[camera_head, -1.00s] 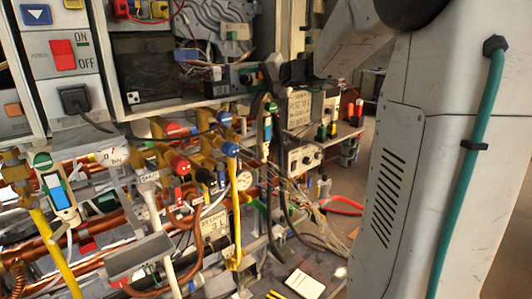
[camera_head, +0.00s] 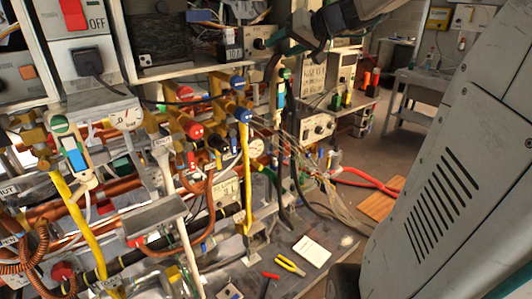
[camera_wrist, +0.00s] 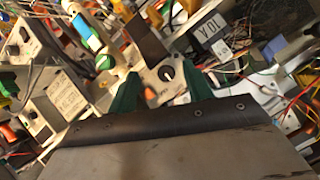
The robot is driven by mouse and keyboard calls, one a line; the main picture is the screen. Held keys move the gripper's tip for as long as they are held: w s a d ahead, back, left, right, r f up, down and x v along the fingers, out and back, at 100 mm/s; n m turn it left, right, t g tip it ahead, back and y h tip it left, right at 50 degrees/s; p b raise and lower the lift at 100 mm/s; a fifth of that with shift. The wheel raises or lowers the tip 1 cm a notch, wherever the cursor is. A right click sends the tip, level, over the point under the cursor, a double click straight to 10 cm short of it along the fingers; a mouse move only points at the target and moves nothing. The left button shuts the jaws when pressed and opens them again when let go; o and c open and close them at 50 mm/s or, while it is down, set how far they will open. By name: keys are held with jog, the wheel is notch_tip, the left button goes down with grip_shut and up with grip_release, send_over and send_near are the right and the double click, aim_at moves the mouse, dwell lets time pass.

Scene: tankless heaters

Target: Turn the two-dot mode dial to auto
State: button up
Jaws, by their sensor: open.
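A dark round dial (camera_wrist: 166,73) sits on a pale panel in the wrist view, between and beyond my green fingertips. This appears to be the small panel (camera_head: 258,43) beside the 10A label in the head view. Its dots and its setting are too small to read. My gripper (camera_wrist: 163,88) is open and empty, pointed at the panel, and I see no contact with the dial. In the head view my gripper (camera_head: 288,44) is just right of that panel and partly hides its right side.
A control box with knobs (camera_head: 318,128) stands lower right. Hoses and yellow and copper pipes crowd below the panel.

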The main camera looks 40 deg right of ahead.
jog(key=s+a+f+g, duration=0.5)
jog(key=s+a+f, duration=0.2)
jog(key=s, duration=0.3)
jog(key=s+a+f+g, duration=0.5)
jog(key=s+a+f, duration=0.3)
jog(key=s+f, duration=0.1)
jog(key=shift+s+a+f+h, duration=0.2)
jog(key=shift+s+f+h, duration=0.1)
jog(key=shift+s, duration=0.15)
jog(key=s+a+f+n+h, duration=0.2)
jog(key=s+a+n, duration=0.1)
jog(key=s, duration=0.4)
jog(key=shift+a+n+g, duration=0.3)
jog(key=shift+a+g, duration=0.1)
jog(key=shift+a, duration=0.1)
jog(key=shift+f, duration=0.1)
dwell(0.4)
